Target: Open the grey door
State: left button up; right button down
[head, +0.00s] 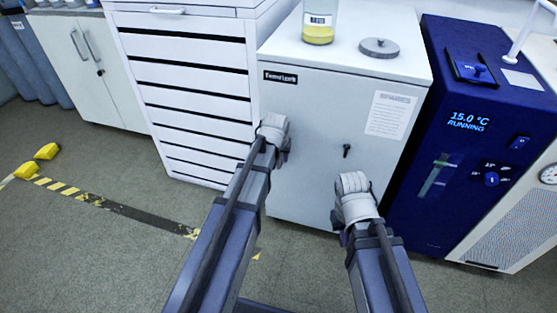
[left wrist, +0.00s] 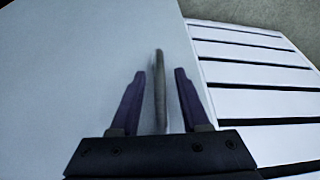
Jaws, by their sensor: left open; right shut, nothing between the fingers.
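The grey door (head: 312,125) is the front of a light grey cabinet, and it looks closed. It has a black label at the top left, a paper notice and a small black knob or key (head: 347,150). In the left wrist view, a slim upright handle (left wrist: 160,82) stands between the two spread fingers of my left gripper (left wrist: 160,100), with gaps on both sides. In the head view my left gripper (head: 282,152) is at the door's left edge and hides the handle. My right gripper (head: 342,222) is low before the door's right side, its fingers mostly hidden, holding nothing.
A white drawer cabinet (head: 190,70) stands close on the left. A blue unit (head: 440,160) with a lit display stands on the right. A jar with yellow contents (head: 318,25) and a grey disc (head: 379,47) sit on the cabinet top.

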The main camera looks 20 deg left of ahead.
pick_arm(q)
grip_shut()
dwell(1.4)
